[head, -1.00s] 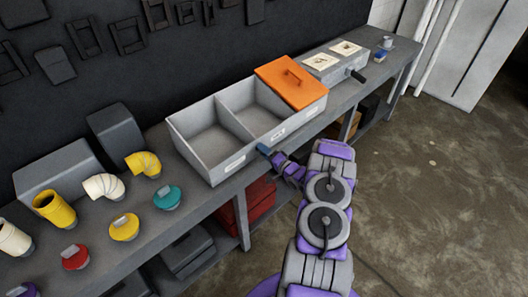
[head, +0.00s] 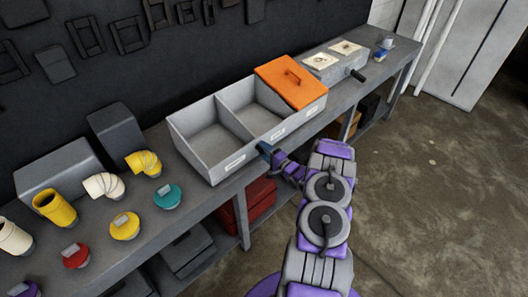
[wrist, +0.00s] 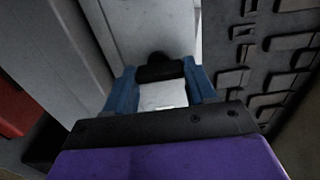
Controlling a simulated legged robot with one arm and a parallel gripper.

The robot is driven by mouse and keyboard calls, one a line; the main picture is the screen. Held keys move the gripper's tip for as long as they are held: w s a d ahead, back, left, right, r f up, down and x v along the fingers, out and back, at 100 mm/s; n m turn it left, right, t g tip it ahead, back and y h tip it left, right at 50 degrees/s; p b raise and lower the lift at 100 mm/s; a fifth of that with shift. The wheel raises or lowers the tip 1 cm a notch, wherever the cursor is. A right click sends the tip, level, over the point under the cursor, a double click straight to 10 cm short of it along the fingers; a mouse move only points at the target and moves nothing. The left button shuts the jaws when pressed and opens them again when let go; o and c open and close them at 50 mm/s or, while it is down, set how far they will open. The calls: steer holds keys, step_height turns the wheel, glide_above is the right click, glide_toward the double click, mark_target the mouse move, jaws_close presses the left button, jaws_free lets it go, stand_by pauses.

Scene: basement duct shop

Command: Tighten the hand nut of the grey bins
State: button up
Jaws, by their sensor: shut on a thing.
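The grey bins (head: 214,173) stand on the bench: two open compartments and a right one under an orange lid (head: 290,82). My gripper (head: 264,148) is at their front wall, near the middle label. In the wrist view its blue fingers (wrist: 163,84) stand on both sides of a small dark knob, which looks like the hand nut (wrist: 160,70), and are shut on it. A pale grey surface lies behind the knob. The nut is hidden by my gripper in the head view, and its thread is not visible.
Yellow and white duct elbows (head: 104,186) and coloured round caps (head: 125,226) stand left on the bench (head: 215,205). A grey box with a black handle (head: 357,75) stands to the right. Red boxes (head: 262,196) sit below. The floor at right is clear.

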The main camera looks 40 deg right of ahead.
steer(key=shift+d, duration=0.2)
steer(key=o, duration=1)
steer(key=shift+d+f, duration=0.15)
steer(key=shift+d, duration=0.15)
steer(key=shift+o, duration=0.2)
steer(key=s+d, duration=0.1)
steer(key=s, duration=1.6)
steer(key=shift+s, duration=0.15)
steer(key=shift+d+f, duration=0.1)
steer(key=shift+d, duration=0.05)
